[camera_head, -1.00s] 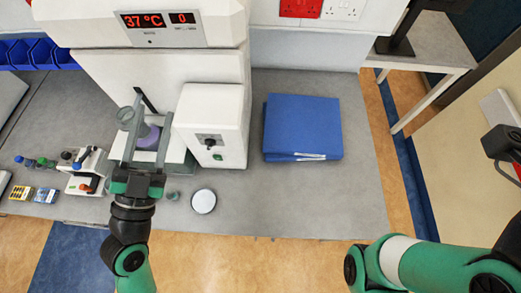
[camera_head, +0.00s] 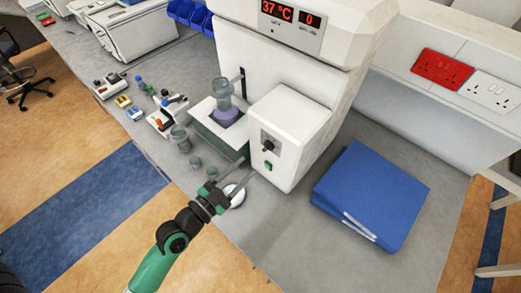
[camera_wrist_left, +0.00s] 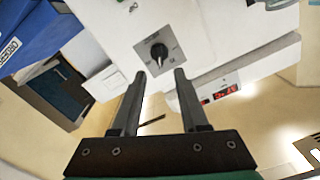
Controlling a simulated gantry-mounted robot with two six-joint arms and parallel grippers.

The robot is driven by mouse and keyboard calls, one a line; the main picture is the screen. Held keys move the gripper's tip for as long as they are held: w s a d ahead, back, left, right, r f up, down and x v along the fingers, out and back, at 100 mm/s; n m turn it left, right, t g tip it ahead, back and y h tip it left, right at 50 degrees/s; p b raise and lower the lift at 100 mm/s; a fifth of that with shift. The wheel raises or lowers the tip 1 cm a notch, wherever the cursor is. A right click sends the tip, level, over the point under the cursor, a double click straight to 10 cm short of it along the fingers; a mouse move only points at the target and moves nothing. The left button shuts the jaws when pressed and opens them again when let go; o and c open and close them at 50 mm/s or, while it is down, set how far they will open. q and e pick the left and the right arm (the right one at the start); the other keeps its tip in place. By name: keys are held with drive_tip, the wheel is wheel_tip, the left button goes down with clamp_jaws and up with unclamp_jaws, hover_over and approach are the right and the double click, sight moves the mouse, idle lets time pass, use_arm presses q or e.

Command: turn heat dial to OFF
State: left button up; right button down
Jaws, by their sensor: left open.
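The heat dial (camera_head: 268,144) is a black knob on a dark plate on the front of a white box (camera_head: 300,112). In the left wrist view the dial (camera_wrist_left: 159,52) shows a pale pointer line, and the marks around it are too small to read. My left gripper (camera_head: 249,167) is open and empty, just in front of the box and below the dial in the head view. In the left wrist view its two fingers (camera_wrist_left: 159,73) point toward the dial, which appears just beyond and between the tips, apart from them. My right gripper is not in view.
A clear vessel with purple contents (camera_head: 224,108) stands beside the box. Small grey cups (camera_head: 196,163) and a round white-topped dish (camera_head: 234,193) are near the gripper. A blue folder stack (camera_head: 372,196) lies to the right.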

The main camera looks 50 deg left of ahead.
sight(265, 150)
use_arm(q)
drive_tip(key=w, duration=0.4)
drive_tip(key=w+p, duration=0.1)
drive_tip(key=w, duration=0.2)
drive_tip(key=shift+w+a, duration=0.1)
drive_tip(key=shift+a, duration=0.25)
clamp_jaws()
